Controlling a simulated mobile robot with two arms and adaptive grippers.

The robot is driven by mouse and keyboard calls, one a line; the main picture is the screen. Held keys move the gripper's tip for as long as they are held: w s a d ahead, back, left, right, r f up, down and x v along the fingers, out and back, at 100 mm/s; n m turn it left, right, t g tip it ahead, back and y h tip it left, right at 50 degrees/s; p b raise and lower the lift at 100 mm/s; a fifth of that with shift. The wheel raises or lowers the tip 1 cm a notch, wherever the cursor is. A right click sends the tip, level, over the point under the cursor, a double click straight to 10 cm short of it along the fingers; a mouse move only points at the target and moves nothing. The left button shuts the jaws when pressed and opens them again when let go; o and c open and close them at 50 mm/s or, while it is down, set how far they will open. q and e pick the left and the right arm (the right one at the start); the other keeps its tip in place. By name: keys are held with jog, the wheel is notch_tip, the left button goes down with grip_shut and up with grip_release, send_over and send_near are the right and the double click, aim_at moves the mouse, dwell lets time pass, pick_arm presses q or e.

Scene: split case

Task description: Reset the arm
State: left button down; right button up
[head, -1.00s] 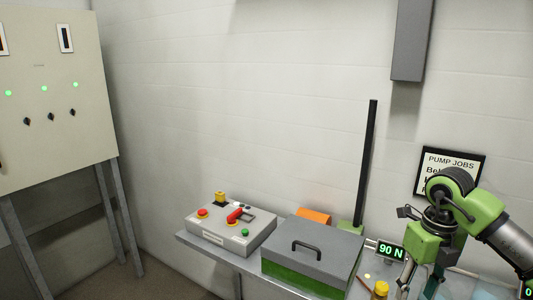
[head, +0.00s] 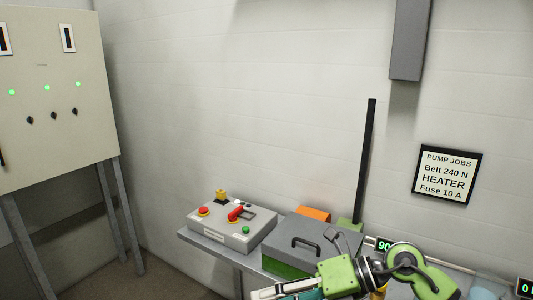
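My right arm comes in from the lower right, with green joints and a dark wrist. Its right gripper (head: 283,292) points left along the bottom edge, in front of the lidded case. A pale finger part and a teal part show, but the bottom edge cuts them off, so I cannot tell whether it is open or holds anything. My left arm and gripper are out of view.
A grey-lidded green case (head: 325,238) sits on the bench, partly behind my arm. A control box (head: 230,238) with a red lever stands left of it. A black post (head: 366,160) rises behind. A cabinet (head: 55,95) stands far left. A sign (head: 446,174) hangs right.

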jog(key=a+r+m+t+y, duration=0.4)
jog(key=r+m+t+y, duration=0.25)
jog(key=r, duration=0.45)
jog(key=w+d+m+t+h, duration=0.6)
jog(key=d+m+t, duration=0.4)
jog(key=m, duration=0.4)
jog(key=s+d+f+m+g+h, duration=0.1)
jog(key=d+f+m+h, duration=0.55)
jog(key=f, duration=0.25)
jog(key=s+d+f+m+g+h, duration=0.1)
jog(key=s+d+f+m+h, duration=0.1)
jog(key=d+f+m+h, duration=0.45)
jog(key=s+f+m+g, duration=0.5)
jog(key=s+f+g, duration=0.7)
jog(key=s+f, duration=1.2)
jog(key=s+f+g, duration=0.2)
jog(key=s+f, duration=0.1)
jog(key=f, duration=2)
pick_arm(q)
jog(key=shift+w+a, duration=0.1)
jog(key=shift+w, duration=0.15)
pick_arm(e)
jog(key=s+d+f, duration=0.3)
jog(key=s+f, duration=1.3)
jog(key=s, duration=0.1)
jog(key=shift+s+f+n+g, duration=0.25)
jog(key=shift+f+n+g, duration=0.1)
jog(key=shift+n, duration=0.1)
